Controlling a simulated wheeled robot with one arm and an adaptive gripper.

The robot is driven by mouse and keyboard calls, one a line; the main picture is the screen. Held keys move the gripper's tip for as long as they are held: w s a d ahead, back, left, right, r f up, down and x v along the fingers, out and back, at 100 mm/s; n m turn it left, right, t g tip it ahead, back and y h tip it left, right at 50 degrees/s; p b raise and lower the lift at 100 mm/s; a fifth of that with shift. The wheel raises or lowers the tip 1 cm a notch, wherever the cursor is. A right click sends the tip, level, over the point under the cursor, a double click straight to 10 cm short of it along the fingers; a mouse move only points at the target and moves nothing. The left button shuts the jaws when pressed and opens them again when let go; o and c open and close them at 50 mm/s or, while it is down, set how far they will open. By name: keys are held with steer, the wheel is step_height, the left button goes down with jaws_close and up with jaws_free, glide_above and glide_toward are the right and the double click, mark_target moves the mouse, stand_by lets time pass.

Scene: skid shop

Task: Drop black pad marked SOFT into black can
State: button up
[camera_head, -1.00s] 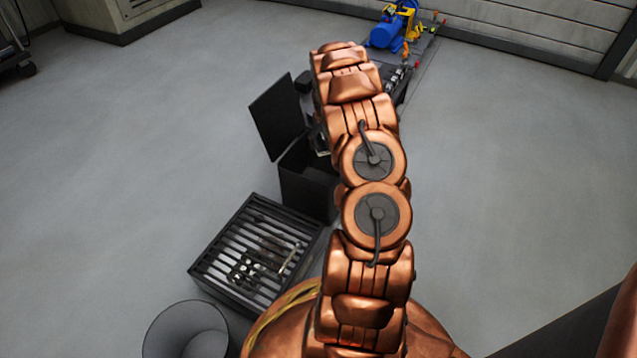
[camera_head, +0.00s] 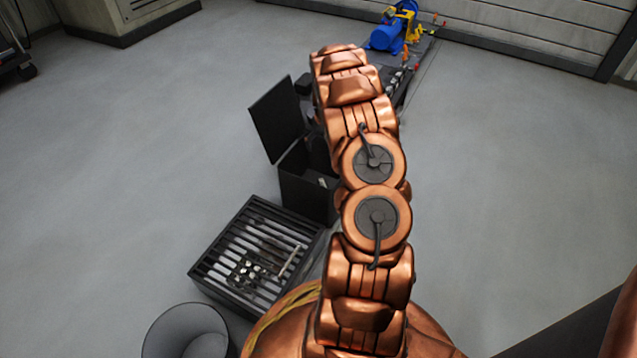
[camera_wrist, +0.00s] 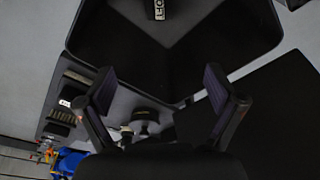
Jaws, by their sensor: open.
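The black can (camera_head: 306,190) stands in the middle of the head view with its dark opening facing up. A small light label shows inside it, on what looks like the black pad marked SOFT (camera_head: 325,182). In the wrist view the can's opening (camera_wrist: 85,30) fills the upper part. A cut-off white label with a few letters, likely the pad's (camera_wrist: 158,9), shows at the top, within the opening. My gripper (camera_wrist: 158,90) is open and empty, its two fingers spread apart near the can's rim. In the head view my arm hides the gripper.
The can's raised black lid (camera_head: 276,118) stands at its far left side. A black slatted crate (camera_head: 225,245) with metal parts and a grey round bin (camera_head: 186,330) are nearer me. A blue motor (camera_head: 386,37) stands beyond.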

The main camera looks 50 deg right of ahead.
step_height(320, 180, up, 12)
steer(key=s, duration=0.1)
steer(key=shift+s+a+f, duration=0.2)
steer(key=shift+s+a, duration=0.05)
steer(key=shift+a, duration=0.2)
steer(key=s+a+r+n+p, duration=0.1)
steer(key=s+a+r+p, duration=0.2)
steer(key=a+r+p, duration=0.75)
steer(key=s+a+r+n+g+p, duration=0.1)
steer(key=s+a+r+p, duration=0.2)
steer(key=a+r+p, duration=0.7)
steer(key=s+a+r+p, duration=0.25)
steer(key=a+r, duration=0.45)
steer(key=r, duration=0.8)
steer(key=s+a+r+n+g+p, duration=0.1)
steer(key=s+a+r+n+p, duration=0.1)
steer(key=s+a+r+p, duration=0.6)
steer(key=s+a+r+n+g+p, duration=0.1)
steer(key=s+a+r+n+p, duration=0.1)
steer(key=s+a+r+p, duration=0.7)
steer(key=s+r+p, duration=0.3)
steer(key=s+r, duration=0.1)
steer(key=s, duration=0.4)
steer(key=shift+r+y+p, duration=0.3)
steer(key=shift+r+y, duration=0.1)
